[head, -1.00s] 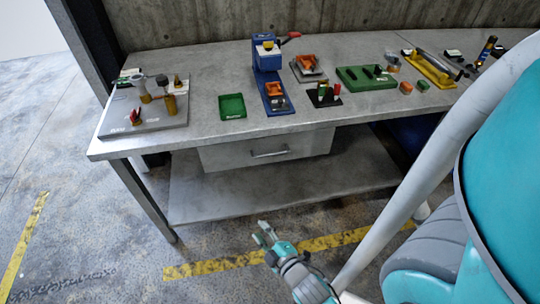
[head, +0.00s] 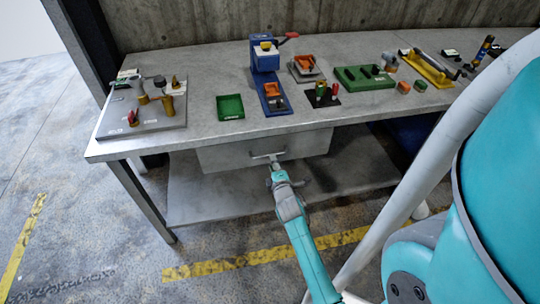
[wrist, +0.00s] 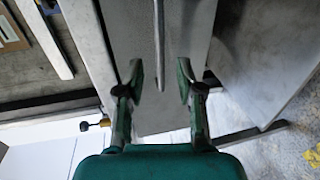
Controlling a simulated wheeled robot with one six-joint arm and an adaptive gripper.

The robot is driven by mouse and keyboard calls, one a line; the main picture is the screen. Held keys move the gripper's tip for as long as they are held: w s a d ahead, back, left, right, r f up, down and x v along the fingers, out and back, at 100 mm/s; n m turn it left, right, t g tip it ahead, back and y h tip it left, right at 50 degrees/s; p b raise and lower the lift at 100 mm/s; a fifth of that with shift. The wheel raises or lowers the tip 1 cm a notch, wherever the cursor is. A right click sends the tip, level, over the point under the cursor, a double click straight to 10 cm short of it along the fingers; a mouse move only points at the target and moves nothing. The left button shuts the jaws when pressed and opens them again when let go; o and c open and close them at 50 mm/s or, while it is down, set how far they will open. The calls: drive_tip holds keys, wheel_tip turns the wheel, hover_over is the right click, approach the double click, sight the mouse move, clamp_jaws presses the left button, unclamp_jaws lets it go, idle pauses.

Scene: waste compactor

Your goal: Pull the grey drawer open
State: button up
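The grey drawer (head: 228,157) hangs under the workbench top and looks shut. Its thin bar handle (head: 264,155) crosses the middle of its front. My gripper (head: 276,168) is at the drawer front, just below the right part of the handle. In the wrist view the drawer front (wrist: 130,28) fills the upper middle, and the handle (wrist: 159,45) runs down the picture between the lines of my two fingers. My gripper (wrist: 160,78) is open there, a finger on each side of the handle's lower end. I cannot tell how deep the handle sits between them.
The workbench (head: 200,85) carries a grey board (head: 145,112) with fittings, a green tray (head: 230,107), a blue stand (head: 268,85) and a green block (head: 363,78). A lower shelf (head: 225,198) lies under the drawer. The floor in front is clear.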

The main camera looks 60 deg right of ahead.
drive_tip(key=x, duration=0.6)
drive_tip(key=shift+w+d, duration=0.15)
drive_tip(key=shift+w, duration=0.1)
drive_tip(key=shift+f, duration=0.1)
clamp_jaws()
